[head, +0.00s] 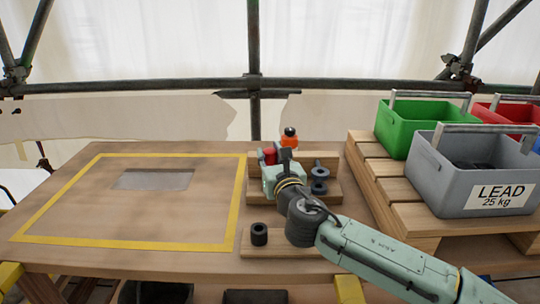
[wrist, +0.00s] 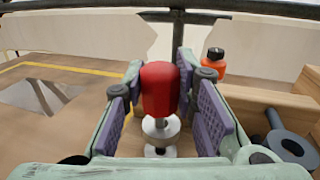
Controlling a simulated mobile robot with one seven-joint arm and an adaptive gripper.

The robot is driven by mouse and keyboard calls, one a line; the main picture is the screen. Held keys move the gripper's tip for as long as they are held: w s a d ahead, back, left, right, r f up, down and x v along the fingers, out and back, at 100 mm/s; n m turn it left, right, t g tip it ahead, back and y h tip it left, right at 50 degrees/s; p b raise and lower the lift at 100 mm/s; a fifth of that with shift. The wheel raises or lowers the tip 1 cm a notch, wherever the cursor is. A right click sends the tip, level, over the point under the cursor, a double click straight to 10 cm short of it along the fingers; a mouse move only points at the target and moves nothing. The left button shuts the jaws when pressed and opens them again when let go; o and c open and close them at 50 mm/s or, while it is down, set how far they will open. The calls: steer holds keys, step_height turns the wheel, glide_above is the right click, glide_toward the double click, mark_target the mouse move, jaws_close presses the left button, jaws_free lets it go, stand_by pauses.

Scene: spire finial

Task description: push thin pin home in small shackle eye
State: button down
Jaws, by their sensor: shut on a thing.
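My gripper (head: 270,166) is over the wooden rack near the table's right side. In the wrist view its purple-padded fingers (wrist: 162,110) stand on both sides of a red-headed piece (wrist: 160,88), and it is shut on this piece. The piece has a red rounded top and a silver collar and stem below. It also shows as red in the head view (head: 269,155). A dark grey eye-shaped part (wrist: 291,147) lies to the right of the fingers, apart from them. I cannot tell which part is the small shackle eye, and no thin pin is clearly visible.
An orange bottle (head: 290,139) with a black cap stands behind the rack (head: 332,196). A black hollow cylinder (head: 259,234) stands on the front board. Green (head: 422,128) and grey (head: 470,176) crates stand at the right. The yellow-taped area (head: 130,215) at left is mostly clear.

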steer(key=shift+d+f, duration=0.1)
steer(key=shift+f, duration=0.35)
steer(key=shift+w+r+p, duration=0.2)
steer(key=shift+r+p, duration=0.4)
steer(key=shift+p, duration=0.05)
steer(key=shift+r+p, duration=0.75)
steer(key=shift+r, duration=0.45)
